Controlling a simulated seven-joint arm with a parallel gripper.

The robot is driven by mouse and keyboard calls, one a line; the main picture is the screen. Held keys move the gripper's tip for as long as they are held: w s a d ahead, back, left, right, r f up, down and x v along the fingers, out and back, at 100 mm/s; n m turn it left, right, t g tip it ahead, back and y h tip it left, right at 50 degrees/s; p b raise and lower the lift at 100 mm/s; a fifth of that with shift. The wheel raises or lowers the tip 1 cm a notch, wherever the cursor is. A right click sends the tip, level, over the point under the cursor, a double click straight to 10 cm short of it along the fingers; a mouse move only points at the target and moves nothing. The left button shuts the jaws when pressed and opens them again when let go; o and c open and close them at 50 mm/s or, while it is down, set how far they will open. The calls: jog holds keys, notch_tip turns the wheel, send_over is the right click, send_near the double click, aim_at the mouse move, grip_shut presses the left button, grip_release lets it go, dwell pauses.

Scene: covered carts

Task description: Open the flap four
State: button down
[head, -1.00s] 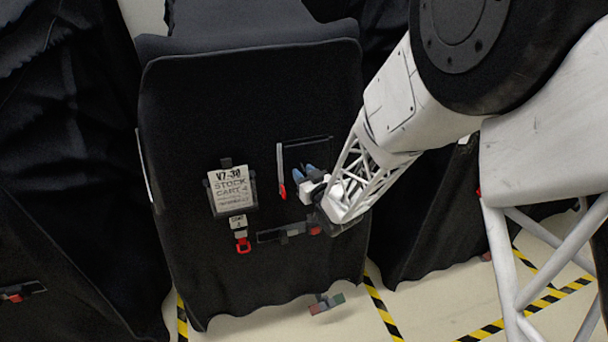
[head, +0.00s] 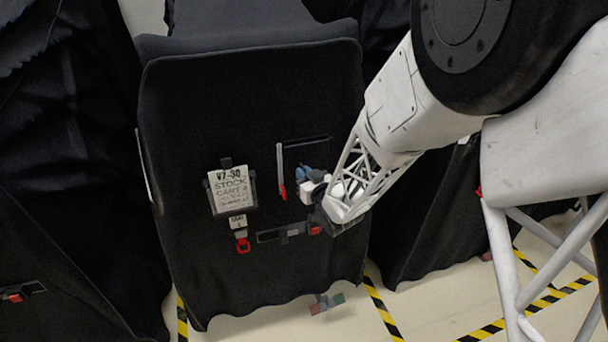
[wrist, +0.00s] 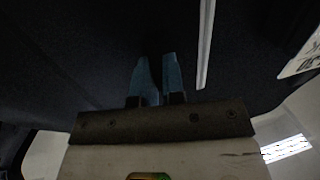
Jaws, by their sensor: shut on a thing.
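My gripper (head: 303,171), with blue fingers, is at this flap, below the top line. In the wrist view my gripper (wrist: 156,68) is shut on black cloth, and the strip (wrist: 205,45) shows right of the fingers. The pinched cloth itself is too dark to make out.
A red-ended loop (head: 243,245) hangs below the plate. A dark bar with a red end (head: 290,232) lies just under my gripper. Other black-covered carts stand at left (head: 60,150) and right (head: 435,215). Yellow-black tape marks the floor.

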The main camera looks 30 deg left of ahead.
jog(key=shift+d+g, duration=0.2)
jog(key=shift+g, duration=0.1)
jog(key=w+d+n+g+y, duration=0.1)
jog(key=w+d+n+g, duration=0.5)
jog(key=d+n+g, duration=0.4)
jog(key=shift+w+d+n+g+y, duration=0.2)
jog(key=shift+d+n+g+y, duration=0.2)
jog(key=shift+d+g, duration=1.75)
jog(key=shift+a+r+g, duration=0.1)
jog(key=shift+a+g, duration=0.55)
jog(key=shift+a, duration=0.05)
